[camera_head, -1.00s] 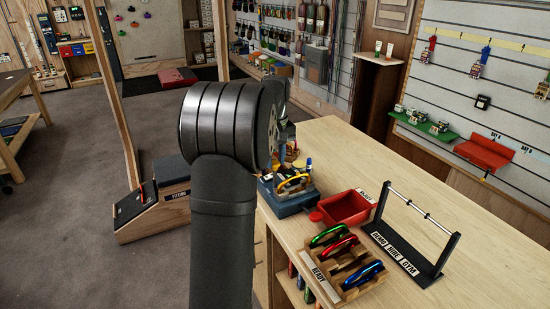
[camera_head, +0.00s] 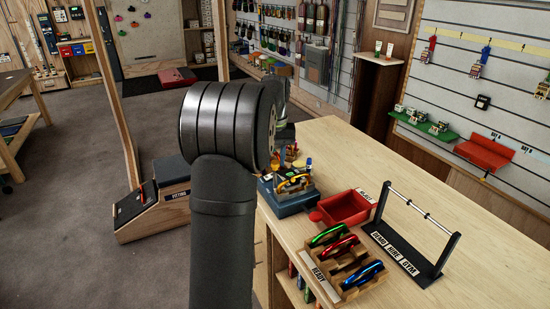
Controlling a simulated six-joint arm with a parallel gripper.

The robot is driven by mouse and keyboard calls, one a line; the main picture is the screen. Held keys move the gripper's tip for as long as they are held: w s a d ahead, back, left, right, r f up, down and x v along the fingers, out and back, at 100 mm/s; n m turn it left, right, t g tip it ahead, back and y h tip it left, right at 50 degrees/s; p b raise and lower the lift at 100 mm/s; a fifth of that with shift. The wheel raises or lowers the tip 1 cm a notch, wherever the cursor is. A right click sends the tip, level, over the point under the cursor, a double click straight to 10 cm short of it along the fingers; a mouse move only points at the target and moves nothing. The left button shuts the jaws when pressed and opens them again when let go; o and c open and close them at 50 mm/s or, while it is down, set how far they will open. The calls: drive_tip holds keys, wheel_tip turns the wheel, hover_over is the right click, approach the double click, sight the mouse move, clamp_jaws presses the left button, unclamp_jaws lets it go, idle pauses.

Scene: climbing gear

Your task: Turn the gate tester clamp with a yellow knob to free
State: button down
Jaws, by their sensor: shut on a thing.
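The gate tester (camera_head: 290,205) is a blue-grey box near the left edge of the wooden bench, partly behind my arm. A yellow carabiner (camera_head: 296,182) lies on its top. The clamp's yellow knob (camera_head: 275,167) shows small just right of my arm's big round joint. A small post with a blue top (camera_head: 308,163) stands at the tester's right. My gripper (camera_head: 291,154) is over the back of the tester, mostly hidden behind my arm. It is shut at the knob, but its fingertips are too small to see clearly.
A red tray (camera_head: 345,209) stands right of the tester. A wooden rack (camera_head: 345,285) with green, red and blue carabiners is in front. A black stand with a metal bar (camera_head: 420,213) is further right. The bench's far right is clear.

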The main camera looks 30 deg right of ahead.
drive_tip(key=m, duration=0.6)
drive_tip(key=shift+m, duration=0.3)
drive_tip(key=m, duration=0.6)
drive_tip(key=shift+r, duration=0.1)
drive_tip(key=shift+m, duration=0.3)
drive_tip(key=c, duration=1.1)
unclamp_jaws()
wheel_tip(320, 180, up, 17)
drive_tip(key=shift+r, duration=0.2)
drive_tip(key=shift+f, duration=0.15)
